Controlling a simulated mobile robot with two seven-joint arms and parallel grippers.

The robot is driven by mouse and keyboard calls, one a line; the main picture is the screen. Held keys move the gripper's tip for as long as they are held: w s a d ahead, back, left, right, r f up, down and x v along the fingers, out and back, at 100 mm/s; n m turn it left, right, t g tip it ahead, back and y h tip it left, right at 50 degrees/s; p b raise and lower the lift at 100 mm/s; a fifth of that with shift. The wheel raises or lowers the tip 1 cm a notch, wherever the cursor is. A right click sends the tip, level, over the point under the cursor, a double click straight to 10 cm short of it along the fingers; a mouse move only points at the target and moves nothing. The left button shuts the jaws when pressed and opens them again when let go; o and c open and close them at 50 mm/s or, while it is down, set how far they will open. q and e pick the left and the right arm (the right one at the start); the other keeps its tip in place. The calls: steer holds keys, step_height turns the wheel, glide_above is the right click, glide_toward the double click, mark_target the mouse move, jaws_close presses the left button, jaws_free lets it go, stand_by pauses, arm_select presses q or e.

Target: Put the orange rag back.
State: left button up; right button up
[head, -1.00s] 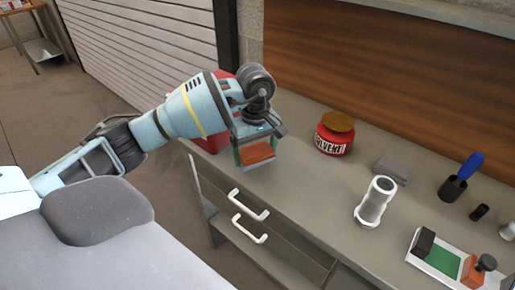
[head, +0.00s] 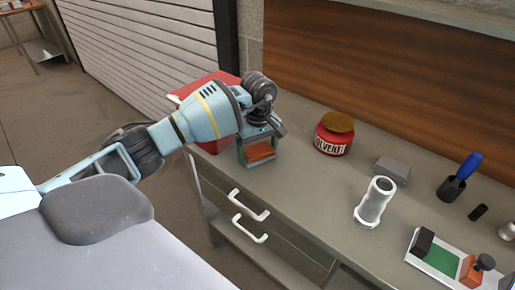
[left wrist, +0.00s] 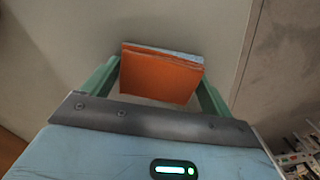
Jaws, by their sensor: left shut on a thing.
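The orange rag (head: 262,151) is a folded square block held between the fingers of my left gripper (head: 257,153), over the left end of the grey workbench (head: 300,175). In the left wrist view the rag (left wrist: 160,78) sits between the two green fingers, with a pale bluish edge along its far side. The left gripper is shut on it and points down. Whether the rag touches the bench top I cannot tell. My right gripper is not in view.
A red box (head: 215,146) stands at the bench's left end, partly behind my left arm. A red solvent can (head: 334,134), a grey block (head: 392,168), a white cylinder (head: 375,203) and a tray (head: 418,262) stand to the right. Drawers with white handles (head: 249,204) are below.

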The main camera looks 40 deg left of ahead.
mark_target(258, 149)
arm_select(q)
steer(key=shift+f, duration=0.2)
steer(key=o, duration=0.9)
steer(key=shift+c, duration=0.2)
steer(key=shift+r, duration=0.1)
step_height(258, 149, up, 12)
